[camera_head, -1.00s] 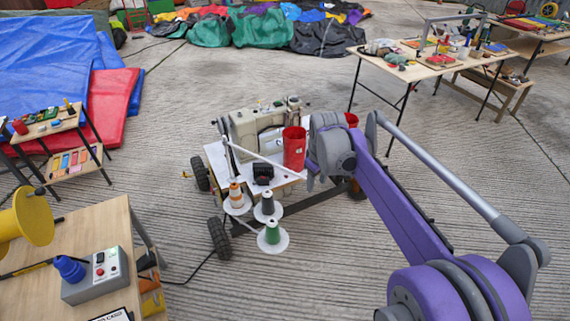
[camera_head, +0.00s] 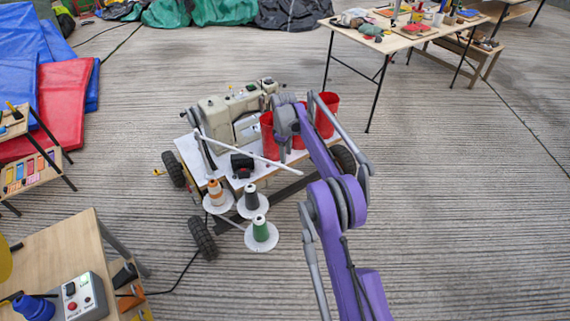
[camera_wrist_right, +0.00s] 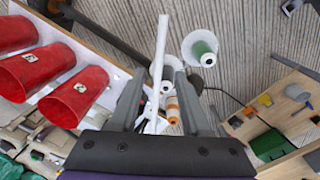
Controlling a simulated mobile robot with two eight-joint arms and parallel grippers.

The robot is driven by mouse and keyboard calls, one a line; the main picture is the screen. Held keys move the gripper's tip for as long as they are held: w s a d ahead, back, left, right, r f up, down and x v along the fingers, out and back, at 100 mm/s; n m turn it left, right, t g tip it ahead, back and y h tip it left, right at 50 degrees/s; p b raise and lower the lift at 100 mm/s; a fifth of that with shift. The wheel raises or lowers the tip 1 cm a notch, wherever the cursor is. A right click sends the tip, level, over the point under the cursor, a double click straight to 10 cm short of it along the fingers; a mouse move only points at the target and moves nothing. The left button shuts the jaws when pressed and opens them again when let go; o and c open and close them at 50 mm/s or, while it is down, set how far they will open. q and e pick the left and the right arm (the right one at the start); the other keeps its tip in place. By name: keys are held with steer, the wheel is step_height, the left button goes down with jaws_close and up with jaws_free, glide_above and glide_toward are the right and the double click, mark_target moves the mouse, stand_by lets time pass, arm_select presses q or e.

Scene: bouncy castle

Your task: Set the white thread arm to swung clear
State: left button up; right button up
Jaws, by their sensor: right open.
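The white thread arm (camera_head: 250,154) is a thin white bar that reaches rightward from an upright post (camera_head: 205,150) on the sewing cart, above the thread spools. In the right wrist view the bar (camera_wrist_right: 160,50) runs upward in the picture from between my right fingers. My right gripper (camera_wrist_right: 160,95) is open around or just above it; I cannot tell whether it touches. In the head view my right wrist (camera_head: 286,118) hangs over the cart beside the red cups, and its fingers are hard to make out. My left gripper is not in view.
A sewing machine (camera_head: 232,115) and several red cups (camera_head: 326,115) stand on the cart near my right wrist. Orange, black and green (camera_head: 260,228) spools sit in front. A wooden table (camera_head: 70,260) with a control box is at lower left. Floor on the right is clear.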

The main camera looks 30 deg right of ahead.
mark_target(286, 167)
steer(key=f, duration=0.6)
steer(key=shift+w+d+f, duration=0.1)
steer(key=shift+w+d, duration=0.05)
steer(key=shift+w, duration=0.05)
steer(key=shift+c, duration=0.4)
jaws_close()
stand_by(0.8)
